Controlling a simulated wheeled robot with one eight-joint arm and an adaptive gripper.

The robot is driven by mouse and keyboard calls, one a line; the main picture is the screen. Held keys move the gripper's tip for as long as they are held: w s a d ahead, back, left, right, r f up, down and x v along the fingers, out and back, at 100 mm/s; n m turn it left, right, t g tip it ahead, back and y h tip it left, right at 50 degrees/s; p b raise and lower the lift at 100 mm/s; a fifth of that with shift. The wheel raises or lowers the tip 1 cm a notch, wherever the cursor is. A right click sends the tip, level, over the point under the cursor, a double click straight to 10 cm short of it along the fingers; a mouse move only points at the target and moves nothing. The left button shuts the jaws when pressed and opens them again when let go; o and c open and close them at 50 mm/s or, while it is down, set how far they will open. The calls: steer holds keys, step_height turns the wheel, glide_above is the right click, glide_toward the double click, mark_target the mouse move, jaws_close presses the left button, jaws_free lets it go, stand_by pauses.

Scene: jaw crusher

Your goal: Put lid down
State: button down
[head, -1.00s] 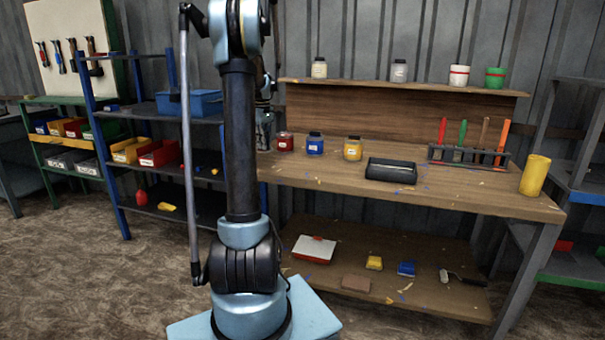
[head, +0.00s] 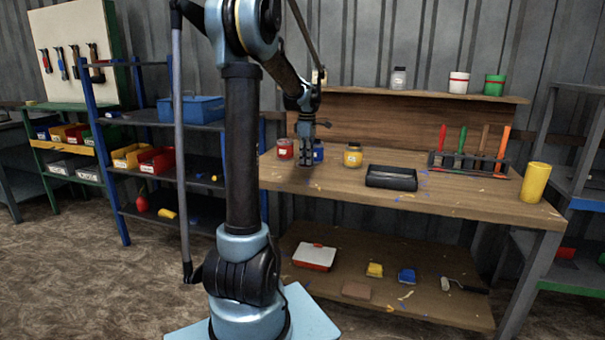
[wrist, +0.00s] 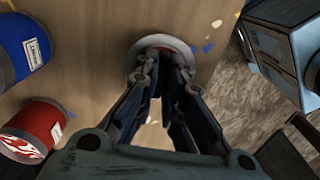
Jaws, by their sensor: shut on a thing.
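My gripper (head: 305,160) points down over the left part of the workbench, in front of the jars; it also shows in the wrist view (wrist: 165,65). Its fingers are close together on a round, pale-rimmed lid (wrist: 160,41), which their tips partly cover. In the head view the lid is too small to make out. A red jar (head: 285,150) stands at left; its end in the wrist view shows a red and white pattern. A blue jar (head: 319,152) is partly hidden behind my gripper. I cannot tell whether the lid touches the bench.
A yellow jar (head: 353,156) and a black tray (head: 391,178) stand right of my gripper on the workbench (head: 450,192). A tool rack (head: 468,163) and yellow cup (head: 535,183) are farther right. A blue toolbox (head: 190,109) sits on the left shelf.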

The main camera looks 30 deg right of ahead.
mark_target(306, 177)
steer(key=shift+f, duration=2.5)
steer(key=c, duration=1.7)
jaws_free()
